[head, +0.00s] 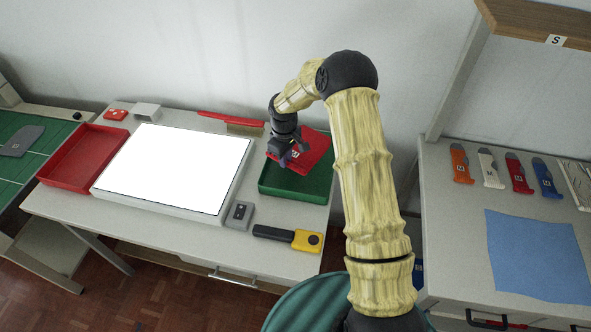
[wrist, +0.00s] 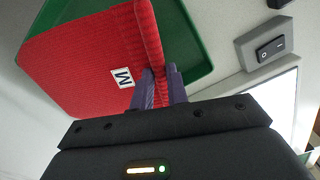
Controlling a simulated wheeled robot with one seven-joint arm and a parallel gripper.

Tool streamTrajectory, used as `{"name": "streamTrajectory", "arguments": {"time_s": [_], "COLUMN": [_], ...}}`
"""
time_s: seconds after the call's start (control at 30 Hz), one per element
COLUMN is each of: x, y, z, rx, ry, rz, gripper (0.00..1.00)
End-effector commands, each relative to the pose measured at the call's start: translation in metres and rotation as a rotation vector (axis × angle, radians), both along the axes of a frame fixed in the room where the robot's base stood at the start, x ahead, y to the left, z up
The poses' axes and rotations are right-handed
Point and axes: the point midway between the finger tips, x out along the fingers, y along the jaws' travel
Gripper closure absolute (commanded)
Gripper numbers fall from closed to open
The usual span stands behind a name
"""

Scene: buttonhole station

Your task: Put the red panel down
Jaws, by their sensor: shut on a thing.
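The red panel (wrist: 85,58) is a ribbed cloth piece with a white tag marked M. My gripper (wrist: 160,82) is shut on a folded edge of it in the wrist view. In the head view the red panel (head: 313,155) is at my gripper (head: 285,160), over the green tray (head: 297,192). The green tray (wrist: 196,50) also shows behind the panel in the wrist view. Whether the panel touches the tray I cannot tell.
Left of the green tray is a lit white light panel (head: 178,168), with a red tray (head: 82,158) beyond it. A small grey switch box (head: 239,214) and a yellow-and-black tool (head: 290,238) lie near the front. A brush with a red handle (head: 230,123) lies behind.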

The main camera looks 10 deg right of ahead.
Motion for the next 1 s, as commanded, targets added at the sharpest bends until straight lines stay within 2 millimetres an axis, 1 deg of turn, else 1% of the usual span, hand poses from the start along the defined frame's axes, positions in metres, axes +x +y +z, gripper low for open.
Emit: {"name": "streamTrajectory", "arguments": {"time_s": [0.1,0.23,0.33,0.67,0.77,0.9,1.0], "x": [-0.002,-0.001,0.0,-0.001,-0.001,-0.001,0.0], "y": [0.0,0.0,0.0,0.0,0.0,0.0,0.0], "z": [-0.021,-0.041,-0.048,-0.052,-0.063,-0.082,-0.09], "rx": [0.001,0.0,0.0,0.0,0.0,0.0,0.001], "ry": [0.006,0.004,0.001,0.003,0.004,0.004,0.001], "rz": [0.0,-0.001,-0.001,-0.001,0.0,-0.002,-0.003], "gripper": [1.0,1.0,1.0,1.0,1.0,1.0,1.0]}}
